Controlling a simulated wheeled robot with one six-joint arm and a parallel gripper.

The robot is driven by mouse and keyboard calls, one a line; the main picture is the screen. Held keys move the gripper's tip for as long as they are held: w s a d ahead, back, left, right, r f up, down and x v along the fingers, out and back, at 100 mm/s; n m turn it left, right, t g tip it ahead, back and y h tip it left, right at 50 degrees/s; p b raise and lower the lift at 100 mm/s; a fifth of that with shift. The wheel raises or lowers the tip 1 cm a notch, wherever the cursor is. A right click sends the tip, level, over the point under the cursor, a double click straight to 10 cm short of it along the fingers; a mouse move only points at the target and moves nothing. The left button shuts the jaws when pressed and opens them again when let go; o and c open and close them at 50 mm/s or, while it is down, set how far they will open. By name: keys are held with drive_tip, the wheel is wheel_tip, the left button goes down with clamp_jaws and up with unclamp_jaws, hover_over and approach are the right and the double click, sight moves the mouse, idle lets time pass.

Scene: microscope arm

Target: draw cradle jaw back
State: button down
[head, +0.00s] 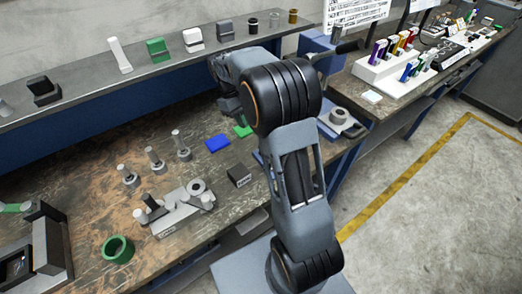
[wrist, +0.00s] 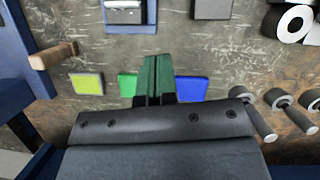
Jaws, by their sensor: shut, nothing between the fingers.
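My gripper (wrist: 155,80) shows in the wrist view with its two green fingers together and nothing between them. It is above the bench, between a green square (wrist: 128,84) and a blue square (wrist: 192,89). No cradle jaw can be named for sure. A grey block with a pale bar and dark blue sides (wrist: 125,14) is at the top edge of the wrist view, apart from the fingers and partly cut off. A grey fixture with a ring and posts (head: 178,213) stands on the bench in the head view. My arm hides the fingertips there.
A dark block (head: 238,175) lies near the blue square (head: 217,143). Several knobbed posts (head: 153,160) stand left of it. A wooden handle (wrist: 52,56) sticks out from the blue body at left in the wrist view. A green ring (head: 117,249) is at the front.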

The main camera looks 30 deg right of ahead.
drive_tip(key=shift+f, duration=0.1)
idle(0.3)
drive_tip(key=p+x, duration=0.1)
drive_tip(key=x, duration=0.9)
drive_tip(key=shift+s+d, duration=0.1)
drive_tip(key=shift+d, duration=0.05)
drive_tip(key=shift+s+d+p, duration=0.15)
drive_tip(key=shift+s, duration=0.35)
drive_tip(key=shift+s+d+p, duration=0.15)
drive_tip(key=shift+s+d, duration=0.05)
drive_tip(key=shift+s, duration=0.35)
drive_tip(key=shift+s+d, duration=0.25)
drive_tip(key=shift+s, duration=0.5)
